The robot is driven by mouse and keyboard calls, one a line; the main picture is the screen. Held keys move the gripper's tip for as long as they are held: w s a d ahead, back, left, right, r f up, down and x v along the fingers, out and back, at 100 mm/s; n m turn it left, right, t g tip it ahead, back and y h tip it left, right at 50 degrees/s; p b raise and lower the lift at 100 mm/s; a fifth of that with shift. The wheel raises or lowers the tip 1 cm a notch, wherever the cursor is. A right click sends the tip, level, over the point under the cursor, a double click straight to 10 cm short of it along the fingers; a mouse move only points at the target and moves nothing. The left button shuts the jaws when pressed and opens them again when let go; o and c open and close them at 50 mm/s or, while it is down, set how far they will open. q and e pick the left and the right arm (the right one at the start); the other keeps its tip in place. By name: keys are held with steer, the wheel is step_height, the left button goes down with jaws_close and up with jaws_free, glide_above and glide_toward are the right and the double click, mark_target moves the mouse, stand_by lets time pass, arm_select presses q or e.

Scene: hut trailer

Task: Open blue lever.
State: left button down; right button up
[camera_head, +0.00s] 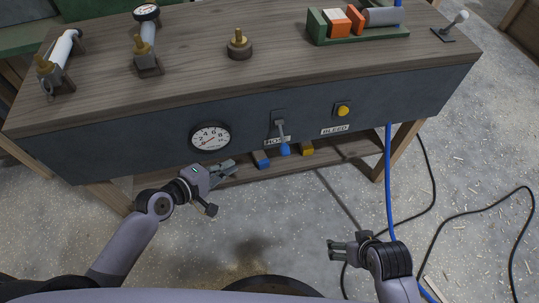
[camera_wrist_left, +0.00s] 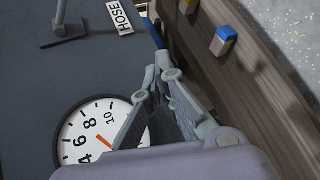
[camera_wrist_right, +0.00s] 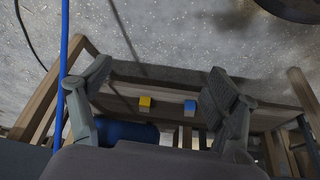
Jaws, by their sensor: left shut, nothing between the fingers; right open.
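The blue lever (camera_head: 281,132) is on the dark front panel of the bench, above the HOSE label. Its grey stem hangs down to a blue knob. In the left wrist view the grey lever stem (camera_wrist_left: 63,30) shows at the top left; its blue knob is not visible there. My left gripper (camera_head: 230,167) is shut and empty, below and left of the lever, near the gauge and apart from the lever. It also shows in the left wrist view (camera_wrist_left: 163,72). My right gripper (camera_head: 336,250) is open and empty, low in front of the bench, away from the lever.
A round gauge (camera_head: 210,137) sits left of the lever. A yellow button (camera_head: 342,110) above the BLEED label sits right. Blue and yellow blocks (camera_head: 306,148) lie on the lower shelf. A blue hose (camera_head: 388,175) hangs at the right; black cable crosses the floor.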

mark_target(283, 141)
arm_select(q)
steer(key=s+d+r+n+h+b, duration=0.1)
steer(key=d+r+h+b, duration=0.2)
steer(key=r, duration=0.3)
steer(key=shift+s+d+r+n+h+b, duration=0.15)
steer(key=shift+d+r+n+h+b, duration=0.15)
steer(key=shift+d+b, duration=0.5)
arm_select(e)
steer(key=r, duration=0.1)
steer(key=s+r, duration=0.1)
steer(key=r, duration=0.1)
steer(key=shift+s+r+t, duration=0.1)
steer(key=shift+r+t, duration=0.1)
steer(key=shift+t, duration=0.2)
arm_select(q)
steer(key=shift+f, duration=0.1)
steer(key=b+x, duration=0.1)
steer(key=x, duration=0.9)
arm_select(e)
steer(key=w+a+r+t+y, duration=0.1)
steer(key=w+a+r+t, duration=0.1)
steer(key=w, duration=0.5)
steer(key=shift+a+r+t, duration=0.15)
steer(key=shift+r+t, duration=0.5)
steer(key=shift+t, duration=0.45)
